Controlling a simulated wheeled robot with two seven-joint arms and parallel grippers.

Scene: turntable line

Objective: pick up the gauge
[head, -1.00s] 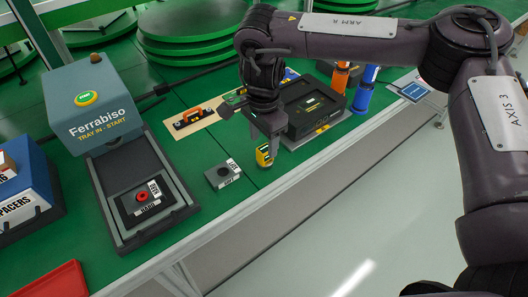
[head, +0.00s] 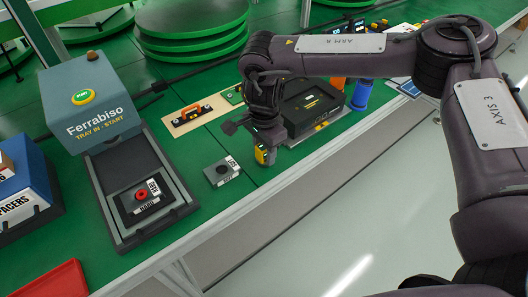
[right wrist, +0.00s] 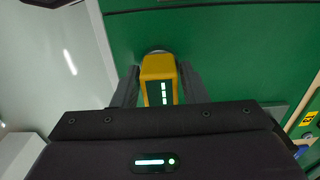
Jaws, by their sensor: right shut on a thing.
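The gauge (head: 263,157) is a small yellow block with a dark face, near the front edge of the green bench. My right gripper (head: 268,147) points down over it and is shut on it. In the right wrist view the gauge (right wrist: 158,70) sits between the two fingers, its lit display strip showing. The gauge appears to be still at bench level; its lower end is hard to see. My left gripper is in neither view.
A small grey block (head: 222,173) lies just left of the gauge. The Ferrabiso tray station (head: 100,120) stands further left, and a black case (head: 312,108) is close behind my right gripper. A red tray (head: 55,280) lies at the front left.

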